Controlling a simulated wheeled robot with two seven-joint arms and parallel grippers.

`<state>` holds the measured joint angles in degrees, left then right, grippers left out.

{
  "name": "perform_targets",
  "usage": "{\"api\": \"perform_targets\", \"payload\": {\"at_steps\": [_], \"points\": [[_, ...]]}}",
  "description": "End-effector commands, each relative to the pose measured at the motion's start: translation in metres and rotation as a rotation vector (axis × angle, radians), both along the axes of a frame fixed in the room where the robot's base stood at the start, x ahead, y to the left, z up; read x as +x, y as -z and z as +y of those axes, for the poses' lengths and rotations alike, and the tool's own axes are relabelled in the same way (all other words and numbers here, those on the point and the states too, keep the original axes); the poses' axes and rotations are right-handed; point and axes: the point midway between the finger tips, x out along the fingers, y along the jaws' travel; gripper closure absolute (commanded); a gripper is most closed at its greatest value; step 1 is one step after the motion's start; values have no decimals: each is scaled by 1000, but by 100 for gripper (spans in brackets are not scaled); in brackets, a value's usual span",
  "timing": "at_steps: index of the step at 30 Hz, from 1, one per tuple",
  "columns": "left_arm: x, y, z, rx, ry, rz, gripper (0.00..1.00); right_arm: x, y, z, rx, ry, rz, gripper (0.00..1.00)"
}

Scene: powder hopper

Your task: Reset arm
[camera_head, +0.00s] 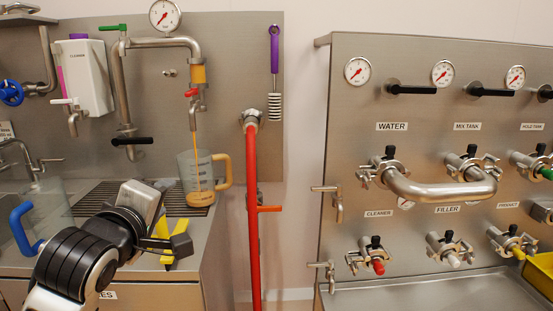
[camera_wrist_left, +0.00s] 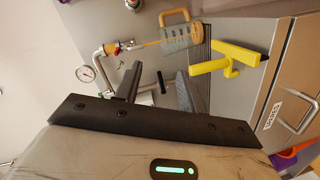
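My left arm comes in from the lower left in the head view. Its gripper (camera_head: 153,242) hangs in front of the counter, overlapping the yellow tool in the picture. My right gripper is in neither view. A clear jug (camera_head: 197,176) with a tan handle stands under a tap, and an orange stream runs into it. The jug also shows in the left wrist view (camera_wrist_left: 180,37).
A yellow tool (camera_head: 181,243) lies at the counter's front edge. A second jug with a blue handle (camera_head: 24,228) stands left. A red vertical pipe (camera_head: 253,220) rises right of the counter. A steel valve panel (camera_head: 350,130) with gauges and a bent pipe (camera_head: 440,190) is at right.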

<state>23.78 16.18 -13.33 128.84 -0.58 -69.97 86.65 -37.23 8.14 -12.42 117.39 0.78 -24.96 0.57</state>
Motion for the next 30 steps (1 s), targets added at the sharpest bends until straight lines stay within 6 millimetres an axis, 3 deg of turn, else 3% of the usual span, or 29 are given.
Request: {"api": "perform_targets", "payload": {"at_steps": [1, 5, 8, 12, 15, 18, 22, 25, 30], "points": [[-1, 25, -3, 50, 22, 34, 60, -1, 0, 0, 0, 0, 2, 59], [-11, 91, -12, 228, 105, 101, 60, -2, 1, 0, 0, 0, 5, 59], [-32, 159, -21, 404, 201, 161, 60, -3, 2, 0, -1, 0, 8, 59], [-85, 252, -33, 660, 358, 223, 60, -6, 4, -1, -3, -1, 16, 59], [-131, 304, -40, 818, 464, 247, 60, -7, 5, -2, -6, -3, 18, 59], [-173, 340, -44, 942, 551, 259, 60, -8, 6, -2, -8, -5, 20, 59], [-210, 365, -48, 1045, 623, 260, 60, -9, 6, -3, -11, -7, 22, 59], [-222, 372, -49, 1084, 647, 258, 60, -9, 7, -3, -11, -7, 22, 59], [-225, 373, -49, 1094, 653, 255, 60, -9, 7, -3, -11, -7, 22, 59]]}}
